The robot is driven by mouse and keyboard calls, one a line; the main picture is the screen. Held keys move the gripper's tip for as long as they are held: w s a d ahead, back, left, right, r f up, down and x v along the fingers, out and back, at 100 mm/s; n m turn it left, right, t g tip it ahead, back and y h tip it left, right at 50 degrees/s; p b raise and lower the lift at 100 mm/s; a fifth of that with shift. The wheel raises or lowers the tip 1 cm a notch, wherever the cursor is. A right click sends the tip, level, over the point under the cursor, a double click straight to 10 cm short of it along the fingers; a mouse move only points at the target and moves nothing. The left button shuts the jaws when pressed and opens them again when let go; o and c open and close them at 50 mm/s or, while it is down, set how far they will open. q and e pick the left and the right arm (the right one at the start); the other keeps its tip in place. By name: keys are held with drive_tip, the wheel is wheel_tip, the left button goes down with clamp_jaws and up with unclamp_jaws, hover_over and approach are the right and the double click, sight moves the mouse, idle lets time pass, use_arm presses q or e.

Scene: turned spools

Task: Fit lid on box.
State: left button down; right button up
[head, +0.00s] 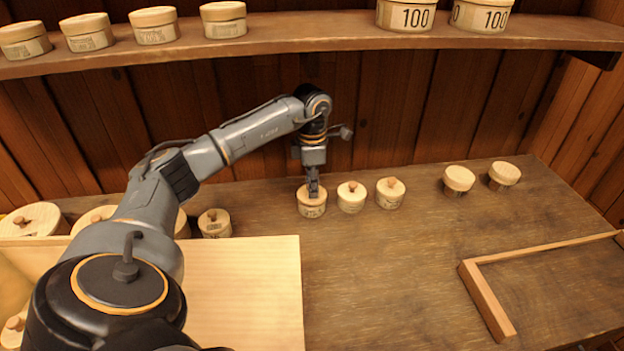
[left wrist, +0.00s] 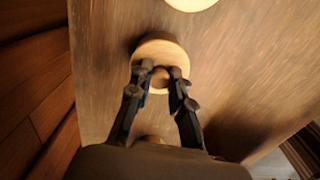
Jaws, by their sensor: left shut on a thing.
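My left gripper (head: 313,190) points down over a small round pale wooden box (head: 312,210) with a dark printed label. It is shut on the small knob of the round lid (left wrist: 160,50); the fingers sit on both sides of the knob (left wrist: 160,78) in the left wrist view. In the head view the lid looks level and on or right at the box's top; I cannot tell if it is fully seated. Two similar lidded boxes with knobs, a middle one (head: 351,197) and a right one (head: 390,192), stand just to the right. My right gripper is not in view.
Two pale round-topped pieces, (head: 458,178) and (head: 504,173), stand farther right. A wooden corner frame (head: 487,300) lies at the front right. Another small box (head: 215,223) is at the left, behind a pale board (head: 245,290). A shelf (head: 300,38) holds several round boxes above.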

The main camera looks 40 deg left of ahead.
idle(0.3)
use_arm(q)
drive_tip(key=c, duration=1.1)
unclamp_jaws()
drive_tip(key=shift+c, duration=0.2)
drive_tip(key=shift+o, duration=0.4)
drive_tip(key=o, duration=0.3)
drive_tip(key=shift+r, duration=0.2)
drive_tip(key=shift+r+p, duration=0.4)
drive_tip(key=shift+p, duration=0.15)
drive_tip(key=shift+r, duration=0.15)
